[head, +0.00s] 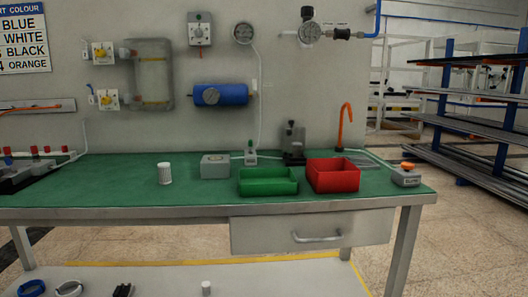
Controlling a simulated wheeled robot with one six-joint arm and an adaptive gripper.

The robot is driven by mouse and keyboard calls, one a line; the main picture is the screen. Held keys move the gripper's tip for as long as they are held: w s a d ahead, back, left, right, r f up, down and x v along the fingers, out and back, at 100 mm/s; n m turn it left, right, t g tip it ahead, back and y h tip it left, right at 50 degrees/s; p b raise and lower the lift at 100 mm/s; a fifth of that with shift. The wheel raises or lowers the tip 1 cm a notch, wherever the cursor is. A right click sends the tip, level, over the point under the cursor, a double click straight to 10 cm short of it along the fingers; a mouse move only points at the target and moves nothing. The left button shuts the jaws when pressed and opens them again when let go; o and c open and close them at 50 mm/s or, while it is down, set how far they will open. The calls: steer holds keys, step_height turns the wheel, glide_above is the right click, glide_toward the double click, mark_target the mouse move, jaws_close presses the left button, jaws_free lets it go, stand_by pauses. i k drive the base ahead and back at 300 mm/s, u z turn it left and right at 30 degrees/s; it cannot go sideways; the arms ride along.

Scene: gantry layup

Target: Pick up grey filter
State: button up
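A light grey-white ribbed cylinder (165,174), which looks like the grey filter, stands upright on the green top of the workbench (110,180). It is left of a grey box and apart from other things. A smaller pale cylinder (206,288) stands on the low white shelf below the bench. My gripper is not in view.
A grey box (215,166), a green bin (268,189) and a red bin (333,188) stand right of the cylinder. A grey button box (406,179) is at the right end. A drawer (312,233) hangs below. A rack (470,125) stands right. The bench's front left is clear.

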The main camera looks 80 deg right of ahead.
mark_target(296, 146)
steer(key=k, duration=1.3)
steer(key=z, duration=1.1)
